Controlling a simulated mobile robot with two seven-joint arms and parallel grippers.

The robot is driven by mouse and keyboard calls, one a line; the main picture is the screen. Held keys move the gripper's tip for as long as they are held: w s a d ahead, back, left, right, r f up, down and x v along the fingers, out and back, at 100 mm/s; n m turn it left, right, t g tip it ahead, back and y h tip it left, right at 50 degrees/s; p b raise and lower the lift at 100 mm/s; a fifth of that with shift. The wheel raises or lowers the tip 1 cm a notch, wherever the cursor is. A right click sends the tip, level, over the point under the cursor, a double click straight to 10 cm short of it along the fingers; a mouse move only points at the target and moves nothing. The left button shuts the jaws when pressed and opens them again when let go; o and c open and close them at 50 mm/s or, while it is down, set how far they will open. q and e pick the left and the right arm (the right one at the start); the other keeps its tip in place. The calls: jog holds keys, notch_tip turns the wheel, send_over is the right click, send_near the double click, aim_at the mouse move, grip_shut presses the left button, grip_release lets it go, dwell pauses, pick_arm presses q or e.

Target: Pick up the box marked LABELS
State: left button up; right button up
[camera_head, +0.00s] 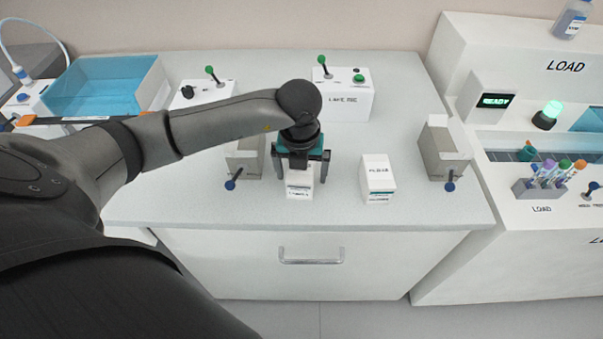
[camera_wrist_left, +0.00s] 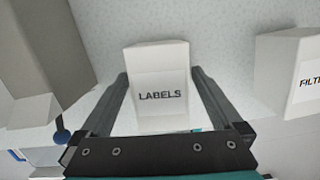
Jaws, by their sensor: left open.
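The box marked LABELS (camera_wrist_left: 160,80) is white and stands upright on the bench. It shows between my left gripper's two fingers in the left wrist view. In the head view the lower part of the box (camera_head: 299,188) shows below the gripper, and its top is hidden. My left gripper (camera_head: 300,178) points down over the box. Its fingers (camera_wrist_left: 163,90) are open, one on each side of the box, with a small gap visible. My right gripper is in neither view.
A similar white box (camera_head: 377,180), marked FILT... in the wrist view, stands to the right. Grey holders with blue knobs stand at left (camera_head: 244,158) and right (camera_head: 440,152). A white switch box (camera_head: 344,100) stands behind. The bench front is clear.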

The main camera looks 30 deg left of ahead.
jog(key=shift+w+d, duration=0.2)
pick_arm(q)
jog(key=shift+f, duration=0.2)
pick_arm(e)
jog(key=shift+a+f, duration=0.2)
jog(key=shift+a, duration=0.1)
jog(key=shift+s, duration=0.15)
pick_arm(q)
jog(key=c, duration=1.4)
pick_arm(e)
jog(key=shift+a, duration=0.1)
pick_arm(q)
jog(key=shift+r, duration=0.1)
